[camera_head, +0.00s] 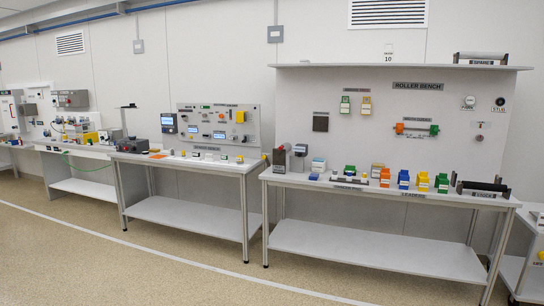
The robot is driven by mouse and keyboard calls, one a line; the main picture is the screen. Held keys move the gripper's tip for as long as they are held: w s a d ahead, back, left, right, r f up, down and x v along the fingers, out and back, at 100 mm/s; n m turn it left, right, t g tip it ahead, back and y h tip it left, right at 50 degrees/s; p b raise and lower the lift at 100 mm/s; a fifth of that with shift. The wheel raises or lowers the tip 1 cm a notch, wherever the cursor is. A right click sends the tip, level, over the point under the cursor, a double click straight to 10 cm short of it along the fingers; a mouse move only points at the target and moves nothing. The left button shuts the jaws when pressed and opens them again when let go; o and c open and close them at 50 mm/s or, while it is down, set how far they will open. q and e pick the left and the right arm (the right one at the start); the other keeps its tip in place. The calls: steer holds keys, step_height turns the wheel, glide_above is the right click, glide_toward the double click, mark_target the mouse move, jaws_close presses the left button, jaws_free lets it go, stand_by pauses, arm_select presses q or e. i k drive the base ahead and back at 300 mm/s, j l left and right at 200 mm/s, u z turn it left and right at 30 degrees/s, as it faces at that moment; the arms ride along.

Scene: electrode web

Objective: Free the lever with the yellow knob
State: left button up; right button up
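I cannot make out a lever with a yellow knob for certain at this distance. A small yellow part (240,117) sits on the upright panel of the middle bench. A yellow block (90,137) is among the devices on the left bench. Another small yellow spot (540,256) shows on the cart at the right edge, partly cut off by the frame. Neither of my grippers is in view.
The roller bench (390,196) holds several coloured blocks and a black roller (482,186). The middle bench (190,160) and left bench (75,150) stand along the wall. A cart (530,270) is at far right. The floor (110,265) in front is clear.

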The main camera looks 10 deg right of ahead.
mark_target(264, 158)
steer(key=i+l, duration=0.35)
steer(key=i, duration=0.15)
steer(key=i+l, duration=0.3)
steer(key=i, duration=0.2)
steer(key=i+l, duration=0.65)
steer(key=i, duration=0.3)
steer(key=i+l, duration=0.35)
steer(key=i, duration=0.15)
